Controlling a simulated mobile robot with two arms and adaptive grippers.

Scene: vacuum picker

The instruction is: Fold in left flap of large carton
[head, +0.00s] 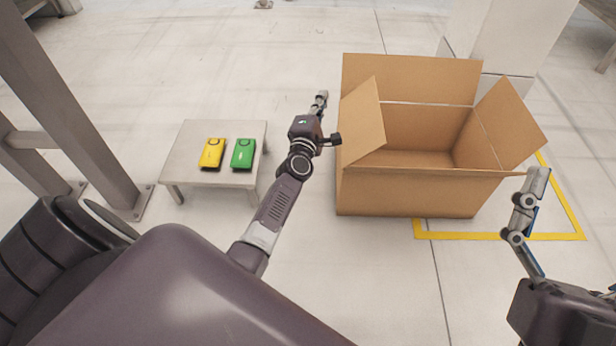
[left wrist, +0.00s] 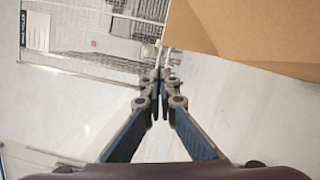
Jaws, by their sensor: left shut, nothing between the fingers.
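The large open carton (head: 420,195) stands on the floor at centre right in the head view. Its left flap (head: 362,122) leans inward over the left part of the opening. My left gripper (head: 322,96) is shut and empty, just outside the carton's left side, beside the flap. In the left wrist view, its fingertips (left wrist: 160,75) meet and a brown cardboard panel (left wrist: 250,35) fills the upper right; I cannot tell whether they touch. My right gripper (head: 538,181) is near the carton's front right corner; its finger opening is unclear.
The right flap (head: 510,122) slants outward and the back flap (head: 410,78) stands up. A low table (head: 188,143) at left holds a yellow device (head: 212,153) and a green device (head: 243,153). Yellow floor tape (head: 500,236) runs by the carton. A pillar stands behind.

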